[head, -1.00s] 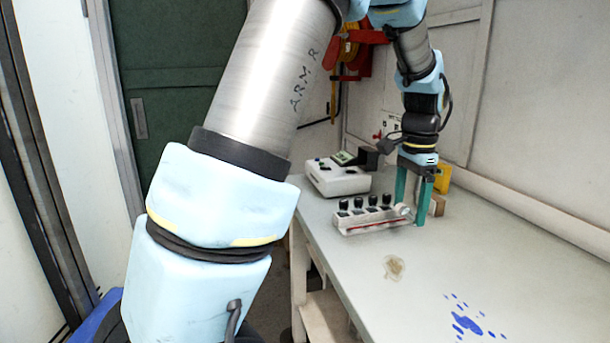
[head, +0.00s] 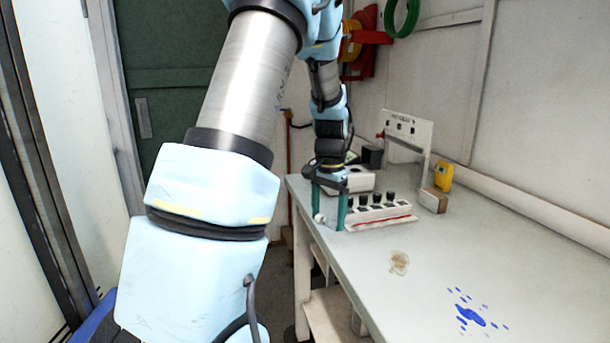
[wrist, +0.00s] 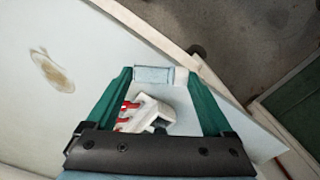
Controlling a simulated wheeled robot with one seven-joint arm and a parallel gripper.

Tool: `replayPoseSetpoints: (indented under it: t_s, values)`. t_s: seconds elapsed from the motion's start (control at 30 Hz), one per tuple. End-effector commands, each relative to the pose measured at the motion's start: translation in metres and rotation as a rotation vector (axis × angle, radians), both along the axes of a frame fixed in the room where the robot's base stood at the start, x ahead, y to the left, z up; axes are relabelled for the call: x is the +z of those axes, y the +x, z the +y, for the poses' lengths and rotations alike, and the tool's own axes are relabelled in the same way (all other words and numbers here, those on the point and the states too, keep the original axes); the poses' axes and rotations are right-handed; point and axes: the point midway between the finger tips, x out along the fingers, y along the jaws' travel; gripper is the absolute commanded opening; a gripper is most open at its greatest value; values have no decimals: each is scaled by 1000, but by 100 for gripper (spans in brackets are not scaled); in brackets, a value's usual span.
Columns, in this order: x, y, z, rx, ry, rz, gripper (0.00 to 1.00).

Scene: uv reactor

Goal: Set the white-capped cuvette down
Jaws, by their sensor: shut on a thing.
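My gripper (head: 330,216) points down at the table's left edge, just left of the white rack. Its green fingers are shut on the white-capped cuvette, which lies crosswise between the fingertips. In the wrist view its clear pale body (wrist: 154,75) reaches the left finger and its white cap (wrist: 181,76) is by the right finger. In the head view the white cap (head: 319,218) shows at the left finger; the body is hard to see. I cannot tell whether the cuvette touches the table.
The white rack (head: 385,219) with several black-capped cuvettes and a red stripe stands close right of my gripper. The table (head: 440,260) has a brown stain (head: 399,262) and blue spots (head: 471,316); its front is clear. A white instrument (head: 358,181) and yellow box (head: 443,176) stand farther back.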

Motion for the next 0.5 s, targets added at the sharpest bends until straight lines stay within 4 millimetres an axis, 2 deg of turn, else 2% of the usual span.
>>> replayPoseSetpoints:
  t_s: [0.03,0.2,0.33,0.5]
  values:
    - [-10,6,29,82,2,5,24]
    - [-35,13,98,287,2,4,24]
    - [-47,13,135,395,3,2,24]
    - [-55,11,156,459,3,1,24]
